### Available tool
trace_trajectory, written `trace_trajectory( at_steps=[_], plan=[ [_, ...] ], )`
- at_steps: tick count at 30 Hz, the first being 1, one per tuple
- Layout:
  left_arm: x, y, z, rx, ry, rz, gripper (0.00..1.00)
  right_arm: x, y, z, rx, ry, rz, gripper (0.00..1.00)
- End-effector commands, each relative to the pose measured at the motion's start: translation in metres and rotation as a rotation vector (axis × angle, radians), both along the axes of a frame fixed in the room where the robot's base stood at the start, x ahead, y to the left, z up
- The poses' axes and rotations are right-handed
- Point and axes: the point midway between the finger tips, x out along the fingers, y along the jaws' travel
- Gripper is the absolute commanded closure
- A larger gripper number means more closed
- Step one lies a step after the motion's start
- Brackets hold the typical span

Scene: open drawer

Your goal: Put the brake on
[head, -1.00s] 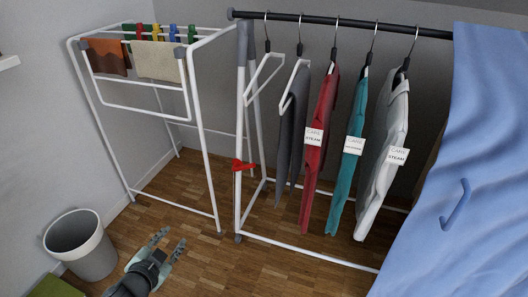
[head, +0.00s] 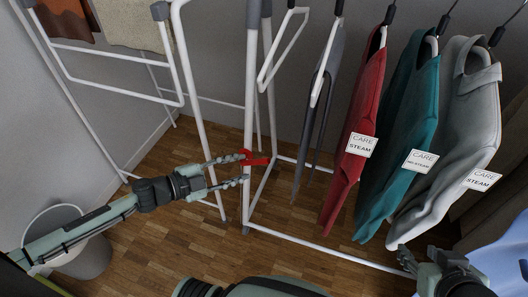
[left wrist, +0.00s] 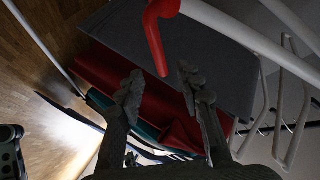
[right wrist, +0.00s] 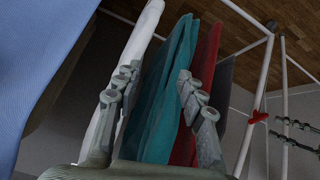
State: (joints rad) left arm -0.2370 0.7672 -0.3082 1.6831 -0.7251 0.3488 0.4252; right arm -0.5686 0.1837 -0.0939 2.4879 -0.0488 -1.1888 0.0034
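The brake looks to be the red lever (head: 256,160) on the white front post of the clothes rack (head: 251,100). In the left wrist view the red lever (left wrist: 154,35) hangs from a white tube, its lower end pointing between my fingertips. My left gripper (head: 244,169) is open, its fingertips close to the lever at the post. Whether a finger touches it I cannot tell. My right gripper (head: 420,256) is open at the lower right, below the hanging garments. In the right wrist view the red lever (right wrist: 257,117) shows at the right.
Red (head: 352,130), teal (head: 403,130) and light grey (head: 455,130) garments hang with care tags right of the post. A drying rack (head: 188,75) stands at the left. A bin (head: 90,258) is partly behind my left arm. Blue cloth (head: 505,250) is at the lower right.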

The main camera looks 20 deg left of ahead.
Motion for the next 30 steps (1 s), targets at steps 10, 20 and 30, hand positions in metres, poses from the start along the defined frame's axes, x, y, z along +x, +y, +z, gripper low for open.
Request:
trace_trajectory(
  at_steps=[10, 20, 30],
  plan=[
    [0.039, -0.030, -0.012, -0.002, -0.003, 0.000, 0.64, 0.011, 0.011, 0.008, 0.023, -0.064, 0.020, 0.60],
    [0.057, -0.046, -0.020, 0.000, -0.001, 0.001, 0.64, 0.018, 0.018, 0.014, 0.038, -0.107, 0.035, 0.60],
    [0.057, -0.046, -0.020, 0.000, -0.001, 0.001, 0.80, 0.018, 0.018, 0.014, 0.039, -0.107, 0.035, 0.60]
  ],
)
